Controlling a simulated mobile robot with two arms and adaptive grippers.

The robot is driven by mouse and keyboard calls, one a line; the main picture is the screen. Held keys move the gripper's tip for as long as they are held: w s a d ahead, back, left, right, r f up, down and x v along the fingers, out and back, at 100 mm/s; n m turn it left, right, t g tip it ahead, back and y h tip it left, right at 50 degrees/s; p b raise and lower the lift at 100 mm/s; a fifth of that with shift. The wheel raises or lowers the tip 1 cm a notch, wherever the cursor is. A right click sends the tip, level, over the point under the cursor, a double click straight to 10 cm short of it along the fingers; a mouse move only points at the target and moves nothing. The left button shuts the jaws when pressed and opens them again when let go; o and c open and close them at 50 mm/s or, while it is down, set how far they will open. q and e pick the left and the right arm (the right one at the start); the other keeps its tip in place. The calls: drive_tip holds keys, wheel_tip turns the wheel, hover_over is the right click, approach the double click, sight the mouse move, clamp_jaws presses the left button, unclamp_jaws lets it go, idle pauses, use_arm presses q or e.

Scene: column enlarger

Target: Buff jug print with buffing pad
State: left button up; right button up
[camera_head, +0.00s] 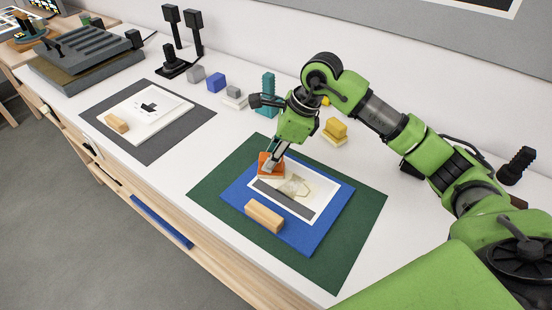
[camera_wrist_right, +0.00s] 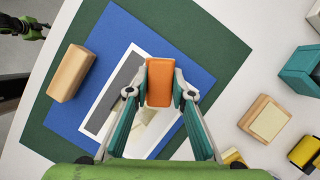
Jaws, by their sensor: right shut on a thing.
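My right gripper (camera_head: 272,160) is shut on the orange buffing pad (camera_wrist_right: 159,82). The pad also shows in the head view (camera_head: 268,165), low over the upper left part of the jug print (camera_head: 306,189); I cannot tell whether it touches. The print shows a pale jug shape with a dark strip along one edge. It lies on a blue board (camera_head: 311,237) on a green mat (camera_head: 352,240). In the wrist view, the pad and fingers hide part of the print (camera_wrist_right: 100,112). A green and black part at that view's upper left looks like my left arm's end.
A wooden block (camera_head: 264,216) lies on the blue board's front edge. A yellow block on a pale base (camera_head: 335,131) and a teal part (camera_head: 268,92) stand behind the mat. Another print (camera_head: 150,108) lies on a grey mat to the left. White table is free between the mats.

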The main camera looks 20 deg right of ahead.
drive_tip(key=shift+s+d+f+b, duration=0.1)
drive_tip(key=shift+s+d+b, duration=0.35)
drive_tip(key=shift+s, duration=0.55)
drive_tip(key=shift+s+d+f+b, duration=0.1)
drive_tip(key=shift+s+d+b, duration=0.15)
drive_tip(key=shift+s+d, duration=0.55)
drive_tip(key=shift+s+r, duration=0.15)
drive_tip(key=shift+s, duration=0.5)
drive_tip(key=shift+s+d, duration=0.1)
drive_tip(key=shift+d, duration=0.05)
drive_tip(key=shift+s+d+b, duration=0.35)
drive_tip(key=shift+s+b, duration=0.2)
drive_tip(key=shift+b, duration=0.05)
drive_tip(key=shift+s+d+b, duration=0.45)
drive_tip(key=shift+s+b, duration=0.05)
drive_tip(key=shift+s, duration=0.35)
drive_tip(key=shift+s+d+b, duration=0.4)
drive_tip(key=shift+s+b, duration=0.1)
drive_tip(key=shift+s, duration=0.35)
drive_tip(key=shift+r, duration=0.15)
